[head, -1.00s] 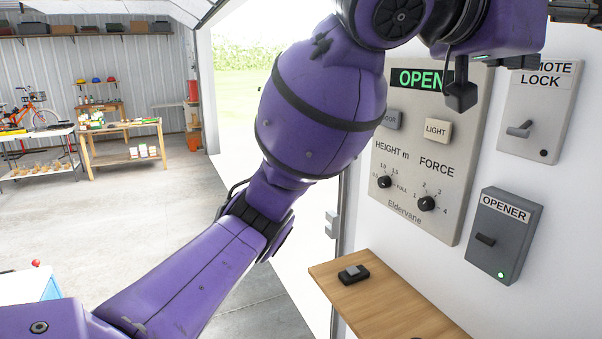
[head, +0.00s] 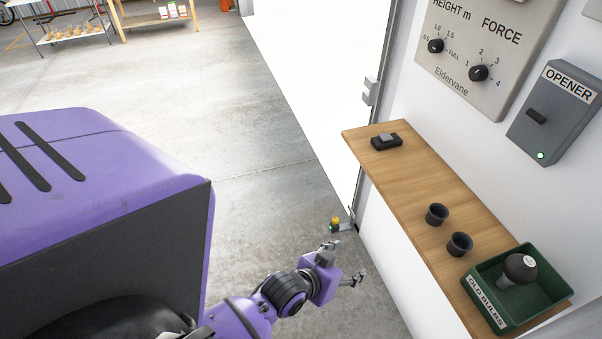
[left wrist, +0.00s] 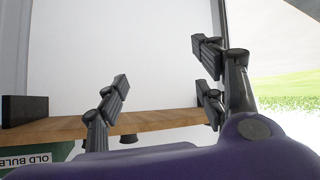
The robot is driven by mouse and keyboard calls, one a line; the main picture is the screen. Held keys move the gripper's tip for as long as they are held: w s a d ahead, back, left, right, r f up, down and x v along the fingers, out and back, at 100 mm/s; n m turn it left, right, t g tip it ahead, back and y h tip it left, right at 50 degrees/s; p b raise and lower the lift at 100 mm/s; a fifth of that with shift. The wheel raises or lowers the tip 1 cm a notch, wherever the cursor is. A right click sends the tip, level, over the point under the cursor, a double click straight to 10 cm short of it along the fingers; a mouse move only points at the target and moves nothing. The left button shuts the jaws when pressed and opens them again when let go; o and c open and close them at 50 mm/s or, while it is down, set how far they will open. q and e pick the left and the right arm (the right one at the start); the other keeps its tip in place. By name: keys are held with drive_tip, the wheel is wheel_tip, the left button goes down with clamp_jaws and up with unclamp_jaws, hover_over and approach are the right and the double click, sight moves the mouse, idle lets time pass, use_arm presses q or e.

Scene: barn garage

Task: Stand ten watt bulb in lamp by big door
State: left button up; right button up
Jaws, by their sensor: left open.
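A green bin (head: 483,289) labelled OLD BULBS sits at the near end of the wooden shelf (head: 408,171). A dark, rounded, bulb-like object (head: 520,269) with a pale base stands in it; its wattage cannot be read. Two small black cups (head: 437,214) (head: 459,244) stand beside the bin. My left gripper (head: 345,262) is open and empty, left of the shelf and apart from it. In the left wrist view its spread fingers (left wrist: 160,92) show before the shelf edge (left wrist: 160,120), with part of the bin (left wrist: 50,153) low left. I see no clear lamp. My right gripper is not visible.
A black device (head: 386,141) lies on the shelf's far end. The wall holds a control panel (head: 490,62) and an OPENER box (head: 556,112). A small yellow-topped item (head: 335,224) is at the door frame's foot. Bare concrete floor (head: 250,120) lies left of the shelf.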

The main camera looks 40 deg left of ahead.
use_arm(q)
drive_tip(key=s+a+f, duration=0.1)
drive_tip(key=s+f, duration=0.3)
drive_tip(key=s, duration=0.3)
drive_tip(key=s+a+f+g+y, duration=0.1)
drive_tip(key=s+f, duration=0.3)
drive_tip(key=s, duration=0.4)
drive_tip(key=shift+g+y, duration=0.3)
